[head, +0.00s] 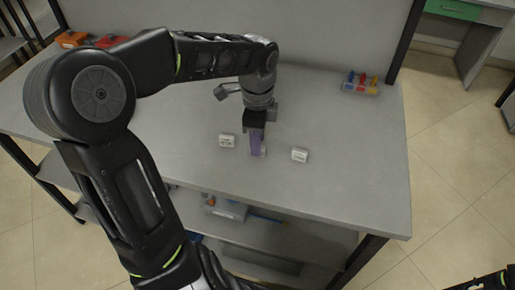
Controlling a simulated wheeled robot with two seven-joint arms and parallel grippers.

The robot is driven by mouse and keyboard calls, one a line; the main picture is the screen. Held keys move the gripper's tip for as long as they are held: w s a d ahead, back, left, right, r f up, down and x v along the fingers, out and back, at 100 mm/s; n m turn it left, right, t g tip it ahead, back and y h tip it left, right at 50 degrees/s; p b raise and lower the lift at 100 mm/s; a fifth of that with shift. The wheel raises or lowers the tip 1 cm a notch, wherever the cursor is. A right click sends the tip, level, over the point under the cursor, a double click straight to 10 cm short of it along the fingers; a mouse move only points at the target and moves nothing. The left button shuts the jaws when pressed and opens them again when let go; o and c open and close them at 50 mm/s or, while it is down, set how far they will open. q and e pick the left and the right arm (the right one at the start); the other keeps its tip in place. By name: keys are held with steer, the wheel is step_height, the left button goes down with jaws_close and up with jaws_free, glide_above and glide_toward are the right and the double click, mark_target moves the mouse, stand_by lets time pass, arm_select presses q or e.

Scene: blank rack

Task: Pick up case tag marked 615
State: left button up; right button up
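A small white tag (227,141) lies on the grey table (350,190), left of my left gripper. A second white tag (299,155) lies to the right of it. Both carry dark marks too small to read, so I cannot tell which is 615. My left gripper (257,152) points down at the table between the two tags, its purplish fingers low over the surface. A pale bit shows beside the fingertips; I cannot tell if it is a third tag or is held. The finger gap is hidden.
A small holder with blue, red and yellow items (361,83) stands at the table's back right. Orange (71,39) and red (112,41) bins are at the back left. A lower shelf (280,237) holds boxes. The table's right side is clear.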

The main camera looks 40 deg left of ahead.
arm_select(q)
steer(key=shift+f, duration=0.6)
steer(key=shift+c, duration=0.4)
jaws_close()
